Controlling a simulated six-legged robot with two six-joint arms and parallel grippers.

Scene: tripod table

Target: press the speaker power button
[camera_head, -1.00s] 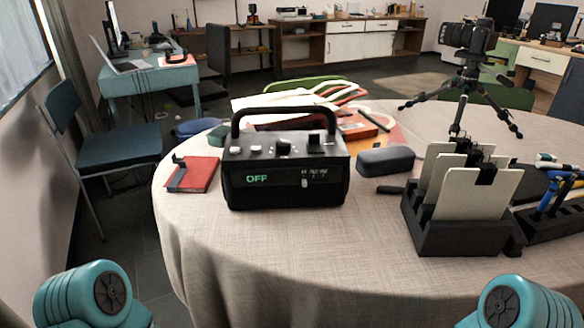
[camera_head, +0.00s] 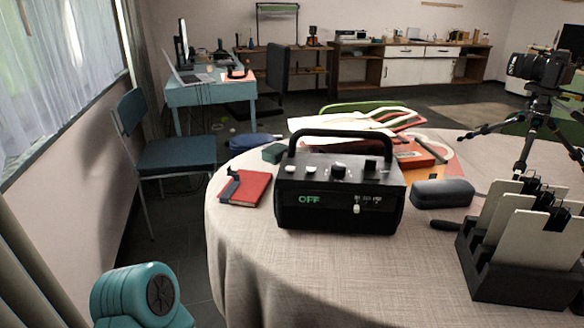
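The black speaker (camera_head: 338,192) stands upright on the round table (camera_head: 235,225), near its left side. It has a carry handle arched over its top. Its front display shows green letters reading OFF, with a small white slider to the right. On its top are two light buttons at the left, a dark knob in the middle and a taller dark knob at the right. Which of these is the power button I cannot tell. A teal joint of my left arm shows at the lower left. Neither gripper is in view.
A red notebook (camera_head: 245,188) lies left of the speaker. A dark grey case (camera_head: 442,193) lies to its right. A black rack holding pale panels (camera_head: 530,240) and a camera on a tripod (camera_head: 540,75) stand further right. The cloth before the speaker is clear.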

